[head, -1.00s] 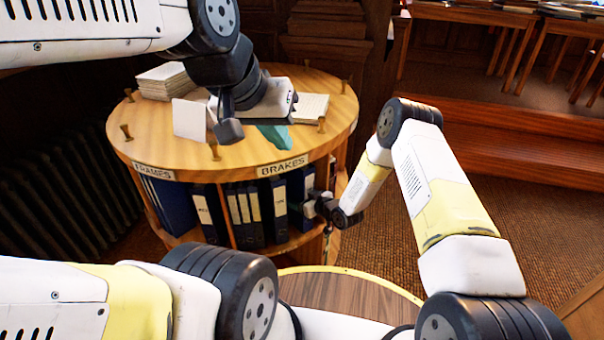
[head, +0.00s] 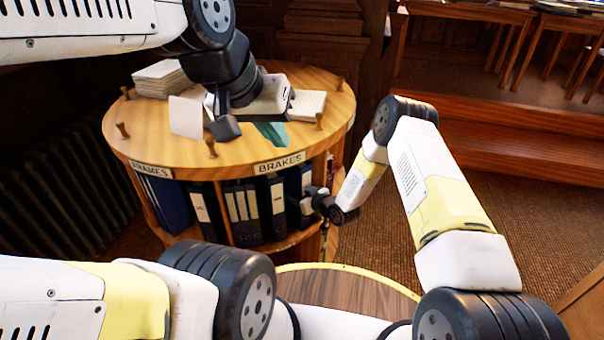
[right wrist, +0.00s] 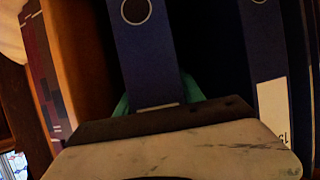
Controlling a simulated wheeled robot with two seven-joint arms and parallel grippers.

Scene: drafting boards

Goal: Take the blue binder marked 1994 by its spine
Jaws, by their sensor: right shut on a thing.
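Blue binders stand in the lower shelf of a round wooden stand, under the BRAKES label (head: 279,163). In the head view my right gripper (head: 307,203) is at the right end of this row, by a blue binder (head: 300,179). In the right wrist view a blue spine (right wrist: 148,60) with a round finger hole runs between teal fingertips (right wrist: 150,104); the gripper is shut on it. No year can be read on this spine. Another blue binder (right wrist: 262,45) stands to its right with a white label, partly cut off. My left gripper (head: 271,133) is over the stand's top, its jaw gap unclear.
The round top (head: 150,140) carries paper stacks (head: 160,80), an upright white card (head: 186,116) and short wooden pegs (head: 211,147). A shelf upright (right wrist: 70,35) stands left of the held binder. A dark gap lies right of it. Carpet (head: 385,230) is open to the right.

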